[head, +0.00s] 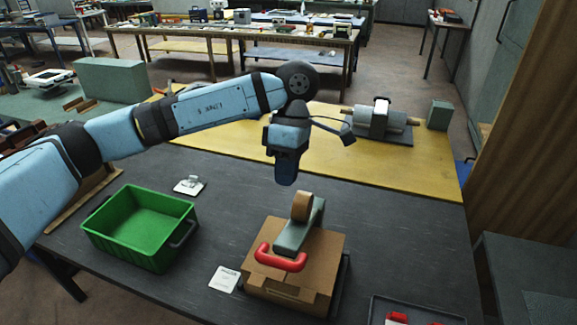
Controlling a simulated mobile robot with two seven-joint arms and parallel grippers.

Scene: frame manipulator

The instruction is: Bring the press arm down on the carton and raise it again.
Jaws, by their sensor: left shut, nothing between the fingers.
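The brown carton (322,253) stands near the front middle of the dark table. The press arm (296,236) is grey-green with a red handle (281,258) at its near end and a brown round part (301,207) at its far end. It lies low over the carton's top; I cannot tell whether it touches. My left gripper (286,182) points down, shut and empty, above and behind the brown round part, apart from the handle. My right gripper is not in view.
A green bin (113,248) stands to the left, with a small white item (189,186) behind it. A white card (224,279) lies left of the carton. A dark tray (376,308) with red pieces sits at front right. A grey machine (378,125) stands on the yellow surface behind.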

